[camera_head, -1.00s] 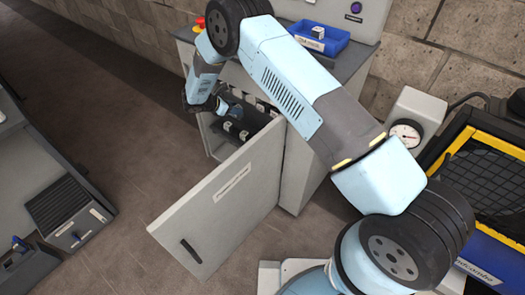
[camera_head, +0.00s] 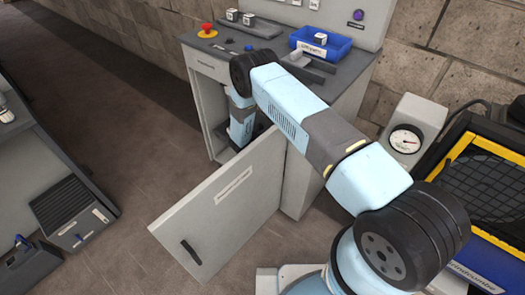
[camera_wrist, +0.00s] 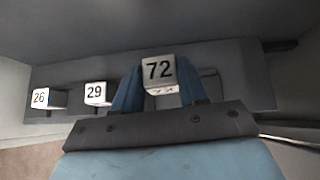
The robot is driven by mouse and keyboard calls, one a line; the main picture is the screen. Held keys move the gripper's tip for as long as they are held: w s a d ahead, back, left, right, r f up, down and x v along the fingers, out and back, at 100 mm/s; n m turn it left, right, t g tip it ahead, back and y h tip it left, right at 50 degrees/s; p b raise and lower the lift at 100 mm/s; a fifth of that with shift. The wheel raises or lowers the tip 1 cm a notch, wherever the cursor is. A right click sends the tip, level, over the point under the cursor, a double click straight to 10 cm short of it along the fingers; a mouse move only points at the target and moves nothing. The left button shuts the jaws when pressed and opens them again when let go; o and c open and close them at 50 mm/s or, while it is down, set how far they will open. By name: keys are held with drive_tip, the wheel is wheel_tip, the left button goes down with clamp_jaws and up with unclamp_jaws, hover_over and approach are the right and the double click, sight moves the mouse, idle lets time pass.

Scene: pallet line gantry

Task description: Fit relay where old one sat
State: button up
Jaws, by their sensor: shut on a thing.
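My gripper (camera_wrist: 160,94) has its blue fingers shut on a white relay marked 72 (camera_wrist: 159,72). The relay is upright, in front of a dark grey rail (camera_wrist: 235,85); I cannot tell whether it touches the rail. Relays marked 29 (camera_wrist: 96,93) and 26 (camera_wrist: 42,99) sit along the rail to the left. A faint outline shows on the rail just right of the gripper. In the head view my forearm reaches down into the open cabinet (camera_head: 206,98), and my gripper is hidden there.
The cabinet door (camera_head: 225,200) stands open toward me.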

drive_tip(key=shift+f, duration=2.9)
drive_tip(key=o, duration=1.3)
drive_tip(key=v, duration=1.2)
